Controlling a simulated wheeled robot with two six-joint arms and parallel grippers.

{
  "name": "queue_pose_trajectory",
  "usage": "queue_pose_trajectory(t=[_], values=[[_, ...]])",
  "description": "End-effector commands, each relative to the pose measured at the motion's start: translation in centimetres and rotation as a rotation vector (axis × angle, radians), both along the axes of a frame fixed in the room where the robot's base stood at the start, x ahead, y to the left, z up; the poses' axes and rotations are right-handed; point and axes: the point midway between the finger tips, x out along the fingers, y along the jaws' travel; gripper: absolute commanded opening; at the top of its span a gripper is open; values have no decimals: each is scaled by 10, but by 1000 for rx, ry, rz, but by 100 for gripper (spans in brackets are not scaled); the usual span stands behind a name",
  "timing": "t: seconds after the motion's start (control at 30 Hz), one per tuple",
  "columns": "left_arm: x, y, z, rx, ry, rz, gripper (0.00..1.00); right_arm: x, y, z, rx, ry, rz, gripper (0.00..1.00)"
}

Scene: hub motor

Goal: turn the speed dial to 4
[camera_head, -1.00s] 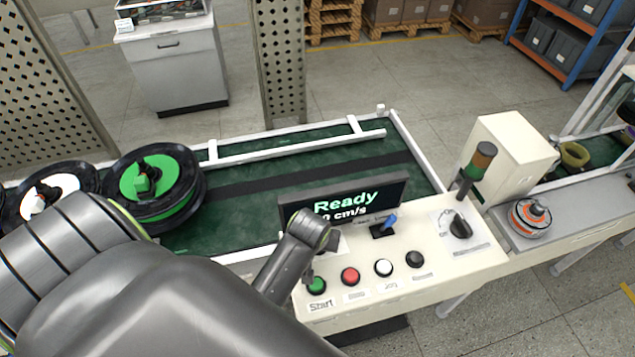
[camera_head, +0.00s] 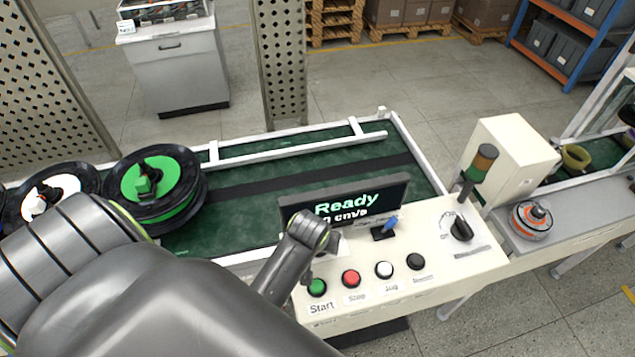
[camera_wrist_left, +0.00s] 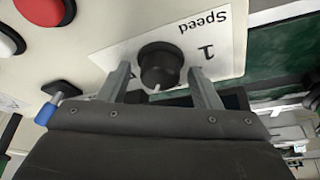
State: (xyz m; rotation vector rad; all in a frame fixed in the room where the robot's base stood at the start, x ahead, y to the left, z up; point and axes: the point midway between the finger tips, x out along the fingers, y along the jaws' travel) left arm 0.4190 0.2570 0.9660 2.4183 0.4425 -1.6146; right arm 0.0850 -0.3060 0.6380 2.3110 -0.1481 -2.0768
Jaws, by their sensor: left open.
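The speed dial (camera_wrist_left: 159,66) is a round black knob on a white card marked "Speed" in the left wrist view. The print appears upside down there, with a "1" beside the knob. A small pale mark on the knob points toward the bottom of that view. My left gripper (camera_wrist_left: 160,84) is open, with one finger on each side of the knob and visible gaps between. In the head view my left wrist hangs over the left part of the cream control panel (camera_head: 440,275), hiding this dial and most of the gripper. My right gripper is not in view.
The display (camera_head: 345,203) reads "Ready". A blue-tipped lever (camera_head: 388,226) and another black knob (camera_head: 461,229) stand farther right. Green (camera_head: 317,287), red (camera_head: 351,278), white (camera_head: 384,269) and black (camera_head: 415,261) buttons line the front. Spools (camera_head: 157,186) lie left on the green conveyor (camera_head: 285,180).

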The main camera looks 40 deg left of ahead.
Motion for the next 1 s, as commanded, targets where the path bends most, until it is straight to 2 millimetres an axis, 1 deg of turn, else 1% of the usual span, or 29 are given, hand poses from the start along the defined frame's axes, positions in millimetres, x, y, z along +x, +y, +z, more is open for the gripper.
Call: queue_pose_trajectory(t=[0.17, 0.33, 0.67, 0.8, 0.9, 0.97, 1.0], values=[[-3, -2, 7, -1, -1, 0, 57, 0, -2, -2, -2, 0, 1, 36], [-10, -4, 27, -1, -5, 1, 57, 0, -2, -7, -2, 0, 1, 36], [-32, -13, 83, -3, -5, 1, 57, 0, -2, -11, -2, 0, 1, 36], [-42, -17, 109, -3, -6, 1, 57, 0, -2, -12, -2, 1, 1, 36], [-48, -19, 127, -2, -6, 0, 57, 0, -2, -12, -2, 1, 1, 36], [-52, -20, 136, -2, -6, 1, 57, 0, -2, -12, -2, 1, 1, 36], [-54, -21, 144, -3, -4, 0, 57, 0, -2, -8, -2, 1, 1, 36]])
